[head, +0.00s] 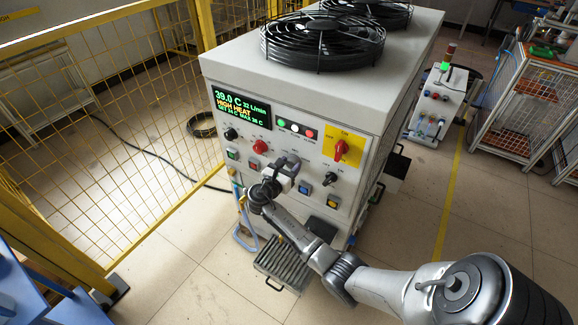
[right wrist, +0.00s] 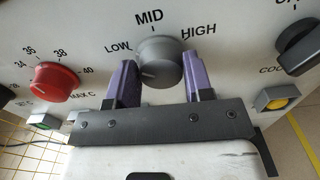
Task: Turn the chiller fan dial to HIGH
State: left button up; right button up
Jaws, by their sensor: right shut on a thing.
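The chiller fan dial (right wrist: 158,58) is a grey round knob on the chiller's white front panel, with LOW, MID and HIGH printed around its top. I cannot clearly tell which label its mark points to. My right gripper (right wrist: 160,80) is shut on the dial, with one purple finger on each side of it. In the head view my right gripper (head: 287,172) is against the front panel of the chiller (head: 300,85), and it mostly hides the dial. My left gripper is not in view.
A red knob (right wrist: 56,82) is left of the dial, and a yellow button (right wrist: 277,99) and a black knob (right wrist: 300,50) are right. The display (head: 241,107) reads 39.0 C and HIGH HEAT. A yellow mesh fence (head: 110,130) stands at left.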

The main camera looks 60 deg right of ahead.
jog(key=m, duration=0.2)
jog(key=shift+m, duration=0.4)
jog(key=m, duration=0.2)
jog(key=shift+s+f+m, duration=0.1)
jog(key=shift+m, duration=0.3)
jog(key=m, duration=0.2)
jog(key=shift+f+m+b, duration=0.1)
jog(key=shift+m+b, duration=0.2)
jog(key=shift+b, duration=0.05)
jog(key=m+b, duration=0.1)
jog(key=m, duration=0.1)
jog(key=shift+s+f+m, duration=0.1)
jog(key=shift+m, duration=0.3)
jog(key=m+b, duration=0.2)
jog(key=m, duration=0.1)
jog(key=shift+f+m, duration=0.1)
jog(key=shift+m, duration=0.2)
jog(key=m+b, duration=0.3)
jog(key=shift+f+m, duration=0.1)
jog(key=shift+m, duration=0.2)
jog(key=m+b, duration=0.3)
jog(key=shift+m+b, duration=0.3)
jog(key=shift+b, duration=0.05)
jog(key=shift+m+b, duration=0.75)
jog(key=shift+m, duration=0.15)
